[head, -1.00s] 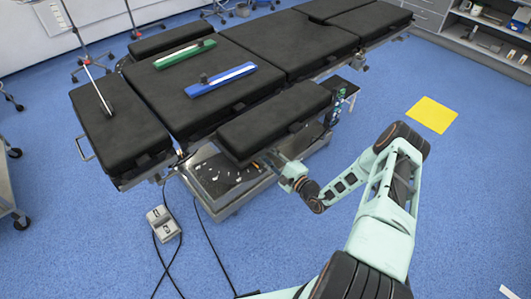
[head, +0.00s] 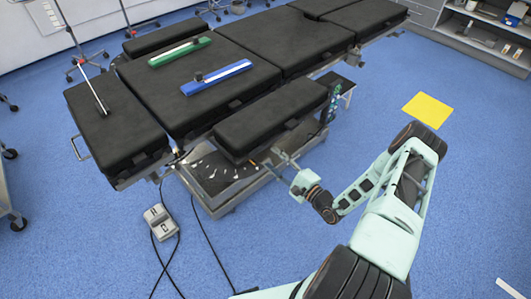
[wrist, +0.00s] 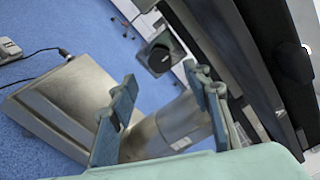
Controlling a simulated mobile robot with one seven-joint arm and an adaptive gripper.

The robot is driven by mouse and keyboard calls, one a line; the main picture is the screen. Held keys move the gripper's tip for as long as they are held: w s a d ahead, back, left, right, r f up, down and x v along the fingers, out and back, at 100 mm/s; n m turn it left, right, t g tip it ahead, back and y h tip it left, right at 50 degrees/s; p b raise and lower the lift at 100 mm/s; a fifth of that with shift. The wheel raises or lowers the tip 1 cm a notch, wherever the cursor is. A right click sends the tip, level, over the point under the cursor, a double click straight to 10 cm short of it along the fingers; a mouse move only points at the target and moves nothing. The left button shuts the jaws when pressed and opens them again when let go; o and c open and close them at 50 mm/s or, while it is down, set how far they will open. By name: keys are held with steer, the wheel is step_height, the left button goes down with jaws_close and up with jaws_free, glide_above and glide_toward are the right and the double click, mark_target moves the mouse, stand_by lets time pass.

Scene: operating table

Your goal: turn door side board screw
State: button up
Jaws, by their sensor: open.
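My gripper (head: 276,165) is at the near edge of the operating table (head: 205,101), just below the near black side board (head: 272,119). In the wrist view its two blue-grey fingers (wrist: 161,76) are spread apart with nothing held between them. Beyond them are the table's metal column and a dark squarish part with a round face (wrist: 158,56). A dark rounded knob-like part (wrist: 294,62) shows against the black underside at the right. I cannot tell which part is the screw.
A green bar (head: 180,51) and a blue bar (head: 217,77) lie on the table top. The metal table base (head: 222,205) is below the gripper. A foot pedal (head: 161,221) with cables is on the floor. Blue floor is clear around a yellow square (head: 427,110).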

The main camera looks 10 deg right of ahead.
steer(key=shift+v, duration=2.65)
